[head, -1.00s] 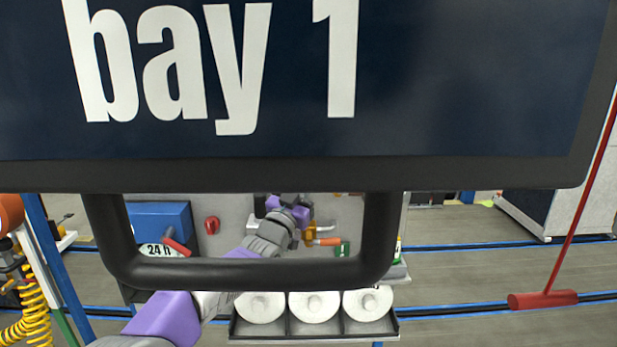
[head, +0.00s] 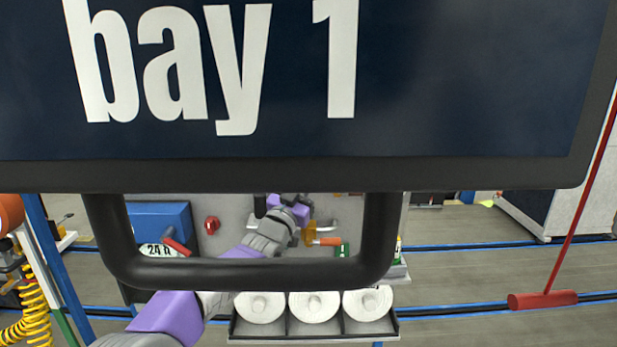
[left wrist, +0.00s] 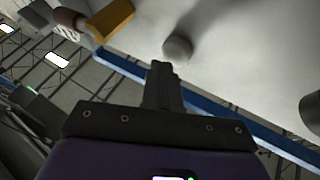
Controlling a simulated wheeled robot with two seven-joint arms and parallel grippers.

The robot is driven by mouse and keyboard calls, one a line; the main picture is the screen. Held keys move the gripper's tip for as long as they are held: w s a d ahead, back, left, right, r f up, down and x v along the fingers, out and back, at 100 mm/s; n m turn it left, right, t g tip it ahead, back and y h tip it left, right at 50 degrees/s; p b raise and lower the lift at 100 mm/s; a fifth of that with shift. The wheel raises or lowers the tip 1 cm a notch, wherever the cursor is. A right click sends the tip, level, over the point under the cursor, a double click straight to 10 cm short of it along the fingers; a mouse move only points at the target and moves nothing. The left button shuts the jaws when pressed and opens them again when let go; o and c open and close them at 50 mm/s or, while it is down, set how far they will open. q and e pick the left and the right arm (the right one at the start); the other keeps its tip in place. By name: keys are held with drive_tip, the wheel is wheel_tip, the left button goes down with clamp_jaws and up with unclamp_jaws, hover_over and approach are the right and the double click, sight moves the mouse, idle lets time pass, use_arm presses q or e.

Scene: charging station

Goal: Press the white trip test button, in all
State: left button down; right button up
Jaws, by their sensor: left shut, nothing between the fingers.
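A pale round button (left wrist: 178,48) stands out from the light panel (left wrist: 235,55) in the left wrist view; it looks like the white trip test button. My left gripper (left wrist: 160,68) is shut and empty, its dark fingertips just below the button in that picture. I cannot tell whether they touch it. In the head view my left arm reaches up to the grey panel (head: 232,225), seen through the opening under the sign. The button and fingertips cannot be made out there. My right gripper is not in view.
A large dark "bay 1" sign (head: 450,90) with a black handle frame (head: 250,273) blocks much of the head view. A blue box (head: 160,215), red knob (head: 212,225) and orange-handled valve (head: 327,241) are on the panel. White rolls (head: 314,306) sit in a tray below.

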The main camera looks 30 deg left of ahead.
use_arm(q)
drive_tip(key=shift+w+a, duration=0.25)
drive_tip(key=shift+w, duration=0.05)
idle(0.5)
idle(0.4)
drive_tip(key=shift+s+d+b, duration=0.45)
drive_tip(key=shift+s+b, duration=0.2)
drive_tip(key=shift+b, duration=0.15)
drive_tip(key=s+d+b, duration=0.1)
drive_tip(key=s+b, duration=0.2)
drive_tip(key=s+d+b, duration=0.1)
drive_tip(key=shift+s+d, duration=0.15)
drive_tip(key=shift+d, duration=0.2)
idle(0.6)
